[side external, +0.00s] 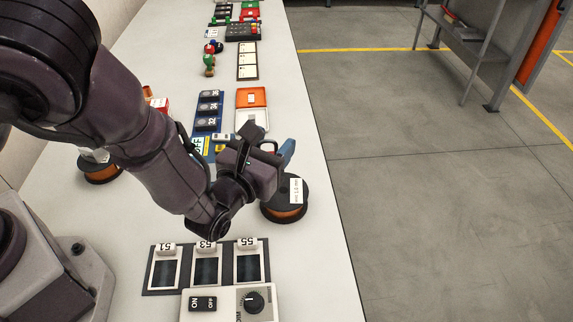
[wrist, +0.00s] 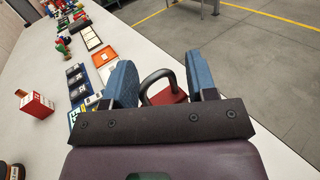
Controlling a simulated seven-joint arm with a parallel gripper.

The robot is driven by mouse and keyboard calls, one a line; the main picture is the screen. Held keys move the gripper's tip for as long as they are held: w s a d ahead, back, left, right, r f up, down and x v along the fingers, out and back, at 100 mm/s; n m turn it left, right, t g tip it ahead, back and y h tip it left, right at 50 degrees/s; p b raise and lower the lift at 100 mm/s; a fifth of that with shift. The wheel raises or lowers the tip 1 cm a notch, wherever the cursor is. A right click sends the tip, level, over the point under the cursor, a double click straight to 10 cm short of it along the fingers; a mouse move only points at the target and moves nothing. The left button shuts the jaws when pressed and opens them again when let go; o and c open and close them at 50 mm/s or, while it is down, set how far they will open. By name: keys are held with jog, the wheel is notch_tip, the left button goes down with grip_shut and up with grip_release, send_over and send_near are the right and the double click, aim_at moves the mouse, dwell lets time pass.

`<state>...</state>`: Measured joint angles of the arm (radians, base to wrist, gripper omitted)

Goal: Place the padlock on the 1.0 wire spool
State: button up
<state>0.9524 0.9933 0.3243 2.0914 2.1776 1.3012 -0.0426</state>
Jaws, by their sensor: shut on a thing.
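My gripper (wrist: 161,82) has blue finger pads and is shut on the padlock (wrist: 168,97), which has a red body and a dark curved shackle between the pads in the wrist view. In the side view my gripper (side external: 286,152) is above the table near its right edge, just behind and above the 1.0 wire spool; the padlock is hidden there. The 1.0 wire spool (side external: 285,212) has black flanges, orange-brown wire and a white label on top. It lies flat on the table, and my gripper covers part of its left side. I cannot see this spool in the wrist view.
Another spool (side external: 100,174) stands at left beside my arm. In front are a panel numbered 51, 53, 55 (side external: 206,284) and a dial box (side external: 269,313). Behind are a blue numbered panel (side external: 202,140) and an orange tray (side external: 265,97). Table right of the spool is clear.

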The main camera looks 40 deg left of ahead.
jog(key=w+f, duration=0.1)
jog(key=w+d+f, duration=0.1)
jog(key=f, duration=0.1)
jog(key=shift+w+f, duration=0.25)
jog(key=shift+w, duration=0.15)
jog(key=shift+f, duration=1.55)
jog(key=shift+f, duration=0.1)
jog(key=o, duration=1)
